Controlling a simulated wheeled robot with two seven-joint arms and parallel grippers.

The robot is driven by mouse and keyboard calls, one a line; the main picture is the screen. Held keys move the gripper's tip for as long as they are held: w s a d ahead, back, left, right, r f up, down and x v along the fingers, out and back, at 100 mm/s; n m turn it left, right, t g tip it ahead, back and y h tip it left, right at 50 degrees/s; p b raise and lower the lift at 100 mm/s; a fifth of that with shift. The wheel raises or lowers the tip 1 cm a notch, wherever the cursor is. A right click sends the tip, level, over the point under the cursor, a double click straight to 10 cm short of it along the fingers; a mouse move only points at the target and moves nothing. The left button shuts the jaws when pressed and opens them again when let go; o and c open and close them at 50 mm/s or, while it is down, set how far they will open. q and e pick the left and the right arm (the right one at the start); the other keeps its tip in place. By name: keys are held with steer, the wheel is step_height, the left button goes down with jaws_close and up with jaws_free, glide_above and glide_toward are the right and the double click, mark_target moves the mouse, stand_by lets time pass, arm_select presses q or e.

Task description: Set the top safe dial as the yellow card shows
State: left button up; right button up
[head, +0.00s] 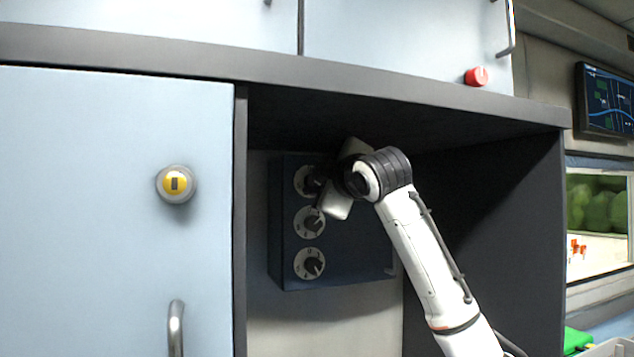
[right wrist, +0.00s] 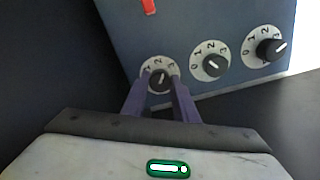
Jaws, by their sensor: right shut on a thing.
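The dark blue safe (head: 345,262) sits in the open shelf bay, with three dials in a column on its face. My right gripper (head: 315,183) is at the top dial (head: 299,181) and partly covers it. In the right wrist view, its purple fingers (right wrist: 159,88) are shut on the knob of the top dial (right wrist: 159,72). The white pointer mark of that knob is too small to read surely. The middle dial (head: 310,222) and bottom dial (head: 310,263) are uncovered; both also show in the right wrist view. No yellow card is visible. My left gripper is out of view.
A cabinet door (head: 90,230) with a yellow-centred round lock (head: 175,182) stands left of the bay. A dark shelf edge (head: 300,82) runs above my right arm. A red knob (head: 476,76) is on the upper cabinet. A red part (right wrist: 148,6) shows on the safe.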

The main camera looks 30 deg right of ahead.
steer(key=shift+f+n, duration=0.1)
steer(key=shift+n, duration=2.2)
steer(key=o, duration=1.1)
steer(key=shift+c, duration=0.2)
steer(key=shift+s, duration=0.1)
steer(key=shift+s+a, duration=0.15)
steer(key=shift+s, duration=0.2)
steer(key=b+v, duration=0.2)
steer(key=v, duration=0.7)
steer(key=shift+s+b, duration=0.2)
steer(key=shift+b, duration=0.2)
